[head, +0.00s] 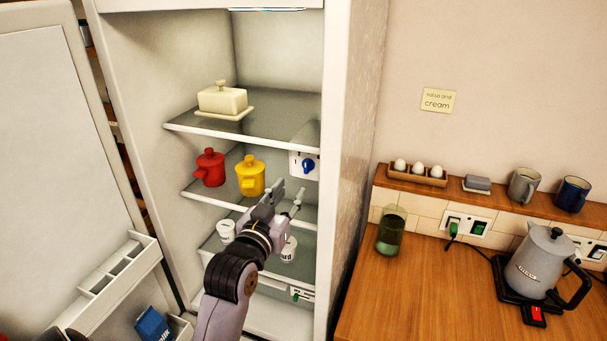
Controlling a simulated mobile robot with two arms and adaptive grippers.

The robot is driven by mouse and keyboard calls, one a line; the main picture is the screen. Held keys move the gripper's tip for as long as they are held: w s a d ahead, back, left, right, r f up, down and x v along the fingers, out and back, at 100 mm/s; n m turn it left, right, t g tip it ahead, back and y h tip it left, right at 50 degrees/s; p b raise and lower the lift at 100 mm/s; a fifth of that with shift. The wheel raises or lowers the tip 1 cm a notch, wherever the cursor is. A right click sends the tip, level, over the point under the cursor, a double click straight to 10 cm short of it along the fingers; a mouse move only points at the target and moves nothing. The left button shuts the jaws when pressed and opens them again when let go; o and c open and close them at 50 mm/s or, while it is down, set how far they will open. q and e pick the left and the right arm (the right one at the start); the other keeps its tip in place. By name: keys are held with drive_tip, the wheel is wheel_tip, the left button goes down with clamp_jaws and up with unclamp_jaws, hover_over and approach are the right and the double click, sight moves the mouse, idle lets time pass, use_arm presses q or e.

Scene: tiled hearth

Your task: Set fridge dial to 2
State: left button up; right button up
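The fridge dial (308,166) is a blue round knob on a white panel at the right inner wall of the open fridge. A mark shows on the panel to its left, but the setting is too small to read. My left gripper (290,188) is inside the fridge, below and slightly left of the dial. Its two fingers are spread apart with nothing between them, and it appears clear of the dial. My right gripper is out of view.
A yellow pot (250,176) and a red pot (209,167) stand on the shelf left of the dial. A butter dish (222,101) sits above. White tubs (226,230) are below. The open fridge door (60,130) is left; the counter (430,290) with a kettle (541,262) is right.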

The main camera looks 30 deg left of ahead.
sight(305, 169)
use_arm(q)
drive_tip(key=p+x, duration=0.2)
drive_tip(key=x, duration=0.6)
drive_tip(key=shift+w+r+p, duration=0.15)
drive_tip(key=shift+w+p, duration=0.2)
drive_tip(key=shift+w+a, duration=0.1)
drive_tip(key=shift+w, duration=0.25)
drive_tip(key=c, duration=0.7)
